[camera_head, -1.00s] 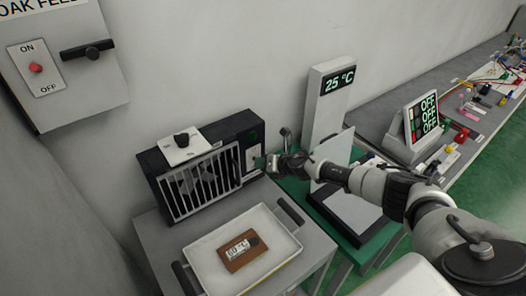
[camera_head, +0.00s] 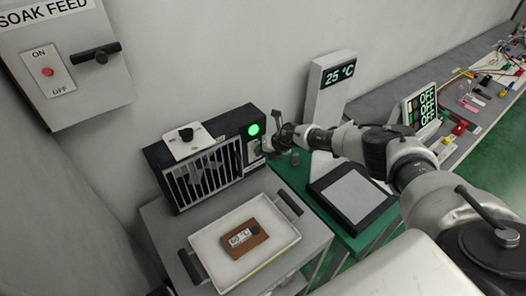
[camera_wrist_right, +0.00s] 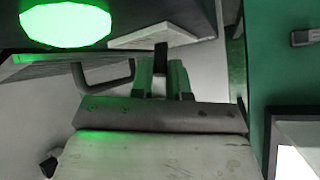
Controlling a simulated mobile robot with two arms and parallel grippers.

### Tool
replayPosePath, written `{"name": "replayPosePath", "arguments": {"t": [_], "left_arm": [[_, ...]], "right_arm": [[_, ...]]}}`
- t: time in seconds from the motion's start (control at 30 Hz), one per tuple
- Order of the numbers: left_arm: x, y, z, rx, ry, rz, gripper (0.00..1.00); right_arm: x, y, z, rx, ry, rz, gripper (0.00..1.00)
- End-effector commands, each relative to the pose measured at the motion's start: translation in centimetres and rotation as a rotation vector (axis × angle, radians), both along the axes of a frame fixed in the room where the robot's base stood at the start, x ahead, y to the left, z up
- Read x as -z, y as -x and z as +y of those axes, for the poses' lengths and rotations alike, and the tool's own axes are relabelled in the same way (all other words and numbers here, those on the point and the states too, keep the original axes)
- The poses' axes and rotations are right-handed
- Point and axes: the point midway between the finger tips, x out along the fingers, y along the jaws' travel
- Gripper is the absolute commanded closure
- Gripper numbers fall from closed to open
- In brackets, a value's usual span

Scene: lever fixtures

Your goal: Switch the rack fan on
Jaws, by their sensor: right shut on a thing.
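The rack fan (camera_head: 160,158) is a dark box with a barred front, standing on a grey table against the wall. Its round lamp (camera_head: 253,130) glows green at the front's upper right; the lamp also shows large in the right wrist view (camera_wrist_right: 66,26). My right gripper (camera_head: 268,147) is at the right end of the fan, beside a pale switch plate (camera_head: 256,150). In the right wrist view my right gripper (camera_wrist_right: 163,78) is shut on a small black switch lever (camera_wrist_right: 161,56) at the plate (camera_wrist_right: 190,27). The lever is mostly hidden in the head view. My left gripper is out of view.
A white tray (camera_head: 212,262) with dark handles holds a brown block before the fan. A black knob (camera_head: 186,133) sits on the fan's top. A green table with a scale (camera_head: 350,195) and a "25 °C" display (camera_head: 340,74) stands right.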

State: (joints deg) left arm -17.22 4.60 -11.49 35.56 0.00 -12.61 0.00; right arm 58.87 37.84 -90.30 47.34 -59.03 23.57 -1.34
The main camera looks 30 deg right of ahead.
Motion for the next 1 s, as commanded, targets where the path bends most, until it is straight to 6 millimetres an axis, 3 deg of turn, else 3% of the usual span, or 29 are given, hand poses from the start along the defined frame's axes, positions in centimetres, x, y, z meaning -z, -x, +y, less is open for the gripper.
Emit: {"name": "replayPosePath", "arguments": {"t": [0.27,0.3,0.47,0.77,1.0], "left_arm": [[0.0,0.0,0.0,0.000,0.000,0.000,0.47],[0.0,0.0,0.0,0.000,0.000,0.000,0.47],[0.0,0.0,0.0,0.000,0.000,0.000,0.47],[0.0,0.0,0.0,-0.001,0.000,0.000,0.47],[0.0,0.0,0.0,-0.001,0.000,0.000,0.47]], "right_arm": [[-0.1,-0.1,-0.1,0.001,0.000,-0.002,1.00],[-0.1,-0.1,-0.1,0.001,0.000,-0.002,0.81],[-0.1,0.0,-0.1,0.000,0.001,-0.001,0.59],[-0.1,0.0,-0.1,-0.002,0.000,-0.001,0.59],[-1.7,1.1,-0.9,-0.004,0.004,-0.003,0.59]]}}
